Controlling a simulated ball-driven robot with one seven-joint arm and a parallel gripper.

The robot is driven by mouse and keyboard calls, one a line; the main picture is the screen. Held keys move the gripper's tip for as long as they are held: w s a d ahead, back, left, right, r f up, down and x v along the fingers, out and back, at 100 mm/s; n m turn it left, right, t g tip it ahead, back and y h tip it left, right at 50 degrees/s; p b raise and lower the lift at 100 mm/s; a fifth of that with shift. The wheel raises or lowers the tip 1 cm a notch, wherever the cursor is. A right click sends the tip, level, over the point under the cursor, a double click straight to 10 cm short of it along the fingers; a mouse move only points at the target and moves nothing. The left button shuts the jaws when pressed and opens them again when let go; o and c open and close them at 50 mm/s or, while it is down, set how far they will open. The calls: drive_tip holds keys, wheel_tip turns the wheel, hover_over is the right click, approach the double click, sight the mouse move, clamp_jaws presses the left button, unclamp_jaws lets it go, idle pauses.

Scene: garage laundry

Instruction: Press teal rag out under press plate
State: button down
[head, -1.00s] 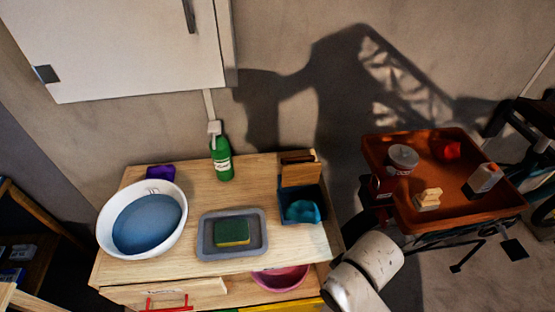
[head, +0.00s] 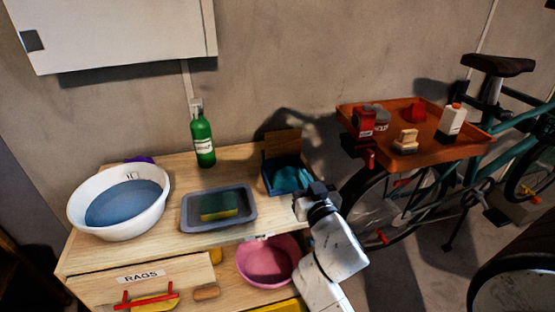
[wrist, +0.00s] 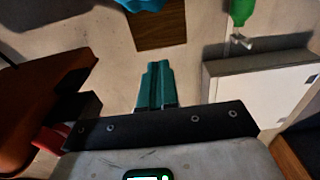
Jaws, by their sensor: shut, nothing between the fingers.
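The teal rag (head: 286,178) lies bunched in a small dark blue box (head: 268,188) at the table's back right corner. The wooden press plate (head: 283,142) stands raised at the back of that box; it also shows in the wrist view (wrist: 158,30). In the wrist view a bright blue shape at the top edge is cut off, and I cannot tell whether it is rag or box. My gripper (head: 312,193) is at the box's right front side. Its teal fingers (wrist: 154,70) are shut together and empty. Whether it touches the box is unclear.
A grey tray (head: 188,211) with a sponge (head: 219,206), a white basin (head: 82,222) and a green bottle (head: 203,140) share the table (head: 200,242). A pink bowl (head: 268,262) sits below. An orange tray (head: 440,148) on a bicycle stands right. A cabinet (head: 110,30) hangs above.

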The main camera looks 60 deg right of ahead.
sight(283, 139)
drive_tip(key=p+x, duration=0.3)
drive_tip(key=x, duration=1)
drive_tip(key=shift+w+d, duration=0.2)
drive_tip(key=shift+r, duration=0.1)
drive_tip(key=r+p, duration=0.1)
drive_tip(key=p, duration=0.2)
drive_tip(key=shift+w+d+y, duration=0.3)
drive_tip(key=shift+w+d, duration=0.05)
drive_tip(key=shift+d, duration=0.05)
drive_tip(key=p, duration=0.2)
drive_tip(key=shift+w+d+g+y+p, duration=0.15)
drive_tip(key=shift+g+y+p, duration=0.15)
drive_tip(key=shift+p, duration=0.3)
drive_tip(key=shift+w+f, duration=0.1)
drive_tip(key=shift+w, duration=0.05)
